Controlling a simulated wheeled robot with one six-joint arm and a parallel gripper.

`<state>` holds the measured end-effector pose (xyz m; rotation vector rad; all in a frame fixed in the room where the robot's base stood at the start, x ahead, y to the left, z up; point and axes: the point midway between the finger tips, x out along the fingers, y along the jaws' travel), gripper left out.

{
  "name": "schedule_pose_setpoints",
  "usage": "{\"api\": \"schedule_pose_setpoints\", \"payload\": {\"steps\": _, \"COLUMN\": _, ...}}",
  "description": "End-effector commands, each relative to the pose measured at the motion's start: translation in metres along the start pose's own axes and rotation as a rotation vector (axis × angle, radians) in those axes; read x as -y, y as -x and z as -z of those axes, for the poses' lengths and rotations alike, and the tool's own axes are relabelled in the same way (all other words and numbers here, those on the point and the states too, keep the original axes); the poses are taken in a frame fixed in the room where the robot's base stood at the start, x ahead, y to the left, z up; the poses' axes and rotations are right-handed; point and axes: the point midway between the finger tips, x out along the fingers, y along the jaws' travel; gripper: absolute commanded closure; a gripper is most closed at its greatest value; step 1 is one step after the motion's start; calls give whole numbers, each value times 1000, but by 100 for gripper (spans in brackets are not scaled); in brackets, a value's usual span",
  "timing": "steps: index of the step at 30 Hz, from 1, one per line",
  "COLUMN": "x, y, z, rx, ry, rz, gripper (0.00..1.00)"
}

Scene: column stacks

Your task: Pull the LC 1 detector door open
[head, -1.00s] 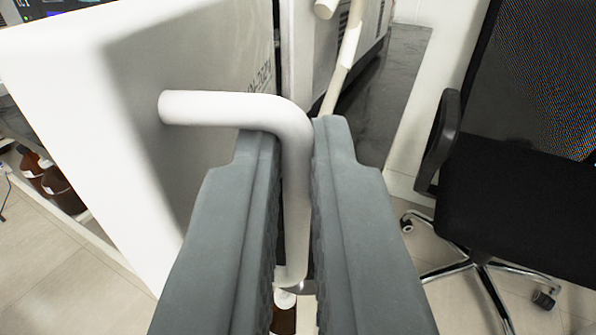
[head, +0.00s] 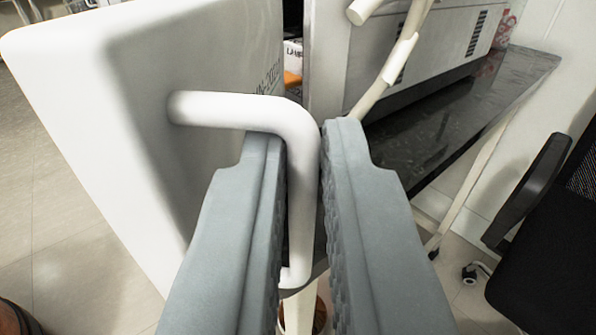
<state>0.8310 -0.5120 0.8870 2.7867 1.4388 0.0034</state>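The white detector door (head: 75,110) fills the left of the view, swung out from the white instrument body (head: 332,60) so that a gap shows behind its edge. A thick white bent handle (head: 230,110) sticks out from the door and turns downward. My gripper (head: 305,145) has one grey finger on each side of the handle's downward bar and is shut on it. The bar's lower end shows low between the fingers. The door's hinge is out of view, and the printed lettering near its edge is only partly readable.
A dark bench top (head: 440,130) with a grey instrument (head: 440,50) is behind at the right. A pale tube (head: 395,65) hangs in front of it. A black office chair (head: 550,240) stands at the far right. Open tiled floor (head: 60,220) lies at the left.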

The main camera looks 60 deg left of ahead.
Motion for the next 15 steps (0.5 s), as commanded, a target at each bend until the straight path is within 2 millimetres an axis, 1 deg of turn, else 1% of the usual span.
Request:
{"api": "schedule_pose_setpoints", "payload": {"steps": 1, "x": -3, "y": -1, "z": 7, "rx": -3, "ry": 11, "rz": -9, "gripper": 100}}
{"api": "schedule_pose_setpoints", "payload": {"steps": 8, "x": -3, "y": -1, "z": 7, "rx": -3, "ry": 12, "rz": -11, "gripper": 100}}
{"api": "schedule_pose_setpoints", "payload": {"steps": 9, "x": -3, "y": -1, "z": 8, "rx": -3, "ry": 12, "rz": -10, "gripper": 79}}
{"api": "schedule_pose_setpoints", "payload": {"steps": 10, "x": -3, "y": -1, "z": 7, "rx": -3, "ry": 12, "rz": -10, "gripper": 74}}
{"api": "schedule_pose_setpoints", "payload": {"steps": 11, "x": -3, "y": -1, "z": 7, "rx": -3, "ry": 11, "rz": -9, "gripper": 71}}
{"api": "schedule_pose_setpoints", "payload": {"steps": 15, "x": -2, "y": -1, "z": 7, "rx": -3, "ry": 10, "rz": -7, "gripper": 71}}
